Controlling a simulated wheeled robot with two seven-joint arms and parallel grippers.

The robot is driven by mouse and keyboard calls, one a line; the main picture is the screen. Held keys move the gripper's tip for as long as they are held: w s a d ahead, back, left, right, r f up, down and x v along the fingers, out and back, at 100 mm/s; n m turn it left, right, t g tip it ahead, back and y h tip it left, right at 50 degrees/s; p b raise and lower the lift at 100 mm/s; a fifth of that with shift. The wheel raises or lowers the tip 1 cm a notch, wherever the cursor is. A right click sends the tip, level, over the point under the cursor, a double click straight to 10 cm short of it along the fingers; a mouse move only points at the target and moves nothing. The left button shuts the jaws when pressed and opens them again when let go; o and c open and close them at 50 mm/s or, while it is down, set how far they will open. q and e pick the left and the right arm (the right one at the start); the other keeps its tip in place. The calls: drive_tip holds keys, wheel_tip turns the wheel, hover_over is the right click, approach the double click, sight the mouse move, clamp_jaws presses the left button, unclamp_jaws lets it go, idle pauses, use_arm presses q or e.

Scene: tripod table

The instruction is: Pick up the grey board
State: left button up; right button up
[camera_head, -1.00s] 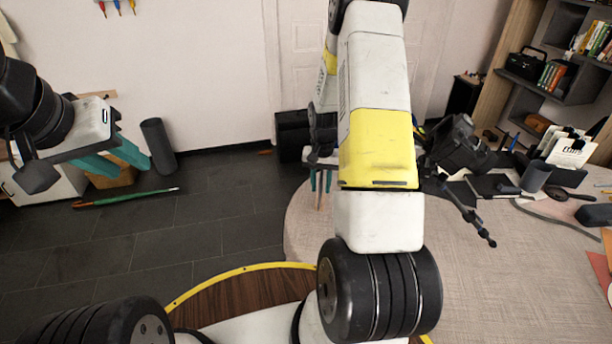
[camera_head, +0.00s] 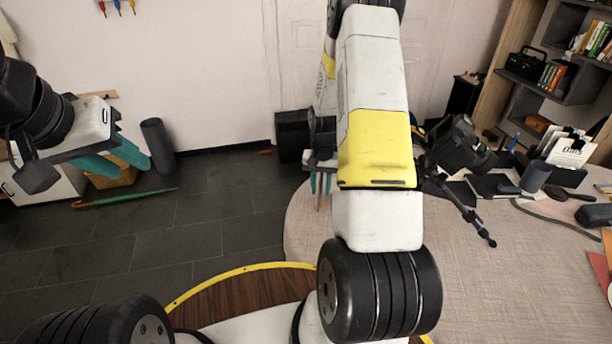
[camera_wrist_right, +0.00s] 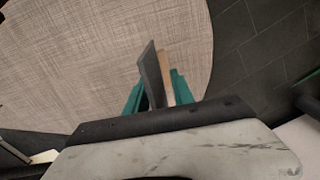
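The grey board (camera_wrist_right: 151,72) shows in the right wrist view as a thin dark slab with a tan strip beside it. It stands between the teal fingers of my right gripper (camera_wrist_right: 157,84), sticks out past their tips and fills the gap. In the head view this gripper (camera_head: 321,182) is small, by the table's left edge, with a tan piece between its fingers; my arm hides part of it. My left gripper (camera_head: 134,167) is at the left over the floor, its teal fingers apart and empty.
The round table (camera_head: 480,290) is mostly bare on its near side. A black tripod (camera_head: 458,195) lies on it, with a notebook (camera_head: 491,186) and a dark cup (camera_head: 535,177) behind. A dark cylinder (camera_head: 158,145) and green umbrella (camera_head: 125,198) are on the floor.

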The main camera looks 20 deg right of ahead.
clamp_jaws()
idle(1.4)
